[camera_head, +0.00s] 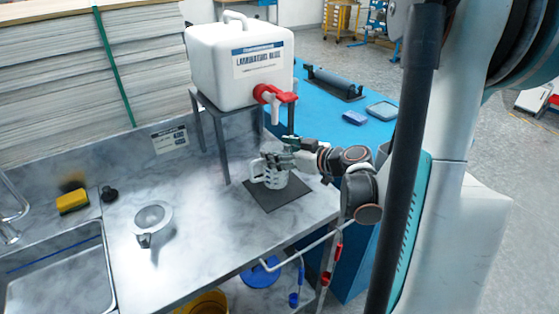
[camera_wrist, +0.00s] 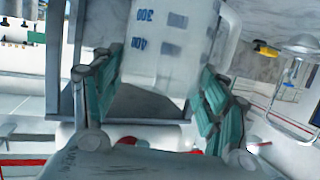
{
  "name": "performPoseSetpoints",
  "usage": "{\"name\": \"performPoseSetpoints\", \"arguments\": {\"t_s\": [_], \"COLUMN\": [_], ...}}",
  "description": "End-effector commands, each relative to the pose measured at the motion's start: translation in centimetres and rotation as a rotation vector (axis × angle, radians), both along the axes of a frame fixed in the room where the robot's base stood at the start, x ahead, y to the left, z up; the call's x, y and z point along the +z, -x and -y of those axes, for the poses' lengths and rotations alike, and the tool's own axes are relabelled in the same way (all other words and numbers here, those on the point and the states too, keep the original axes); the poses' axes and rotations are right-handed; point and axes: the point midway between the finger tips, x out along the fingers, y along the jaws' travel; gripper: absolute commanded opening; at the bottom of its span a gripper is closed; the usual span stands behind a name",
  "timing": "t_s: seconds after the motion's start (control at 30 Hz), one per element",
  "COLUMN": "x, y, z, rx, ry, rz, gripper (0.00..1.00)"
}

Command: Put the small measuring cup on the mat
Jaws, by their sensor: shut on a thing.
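A clear measuring cup (camera_head: 273,178) with a side handle stands upright over the dark square mat (camera_head: 291,194), below the jug's red tap. In the wrist view the cup (camera_wrist: 170,45) fills the space between the fingers, with its blue scale marks upside down. My gripper (camera_head: 280,160) is shut on the cup's body; its green finger pads lie on both sides. The cup's base appears at or just above the mat; I cannot tell whether it touches. Part of the cup is hidden by the fingers.
A large white jug (camera_head: 240,62) with a red tap (camera_head: 274,94) stands on a metal stand (camera_head: 218,142) behind the cup. A round metal strainer-like item (camera_head: 152,217) lies on the counter to the left. A yellow sponge (camera_head: 72,201) is by the sink (camera_head: 62,275).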

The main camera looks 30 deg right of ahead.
Motion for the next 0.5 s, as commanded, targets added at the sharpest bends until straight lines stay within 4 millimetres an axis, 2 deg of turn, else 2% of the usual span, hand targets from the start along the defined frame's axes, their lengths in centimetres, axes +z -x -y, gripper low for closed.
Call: {"name": "performPoseSetpoints", "arguments": {"t_s": [0.03, 0.1, 0.47, 0.5], "x": [-1.13, -1.75, -1.98, -1.97], "y": [-0.05, -0.02, -0.01, -0.01], "z": [0.03, 0.01, 0.00, 0.00], "rx": [0.000, 0.000, 0.000, 0.000], "ry": [0.000, 0.000, 0.000, 0.000], "rz": [0.000, 0.000, 0.000, 0.000], "gripper": [0.32, 0.32, 0.32, 0.72]}}
